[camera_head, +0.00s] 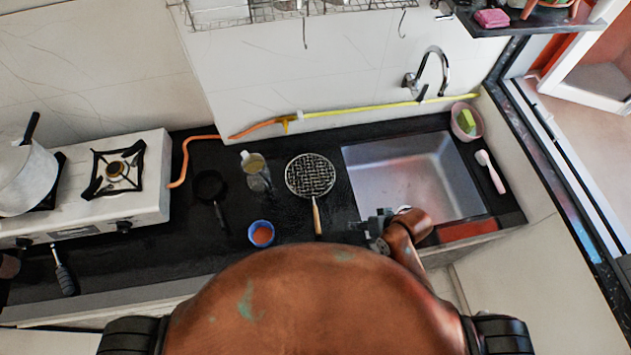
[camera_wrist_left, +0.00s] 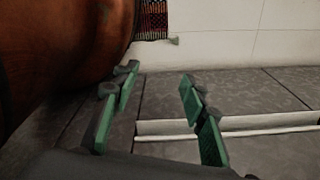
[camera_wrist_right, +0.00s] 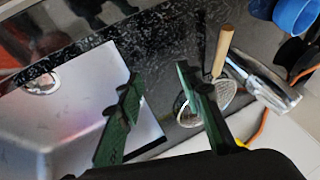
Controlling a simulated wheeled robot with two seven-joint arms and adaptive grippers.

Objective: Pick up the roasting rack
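The roasting rack (camera_head: 310,175) lies on the black counter, left of the sink. It has a round wire mesh head, and its wooden handle (camera_head: 317,216) points toward the counter's front edge. My right gripper (camera_head: 378,226) is over the counter to the right of the handle, near the sink's front left corner. In the right wrist view, my right gripper (camera_wrist_right: 158,78) is open and empty; its right finger hides part of the mesh (camera_wrist_right: 226,94), and the handle (camera_wrist_right: 222,50) shows beyond it. My left gripper (camera_wrist_left: 157,80) is open and empty, away from the counter objects.
A blue bowl (camera_head: 261,233), a glass jug (camera_head: 257,172) and a small black pan (camera_head: 209,188) stand left of the rack. The steel sink (camera_head: 415,180) is at right. A stove (camera_head: 95,180) stands at left. A hose (camera_head: 262,128) runs along the wall.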

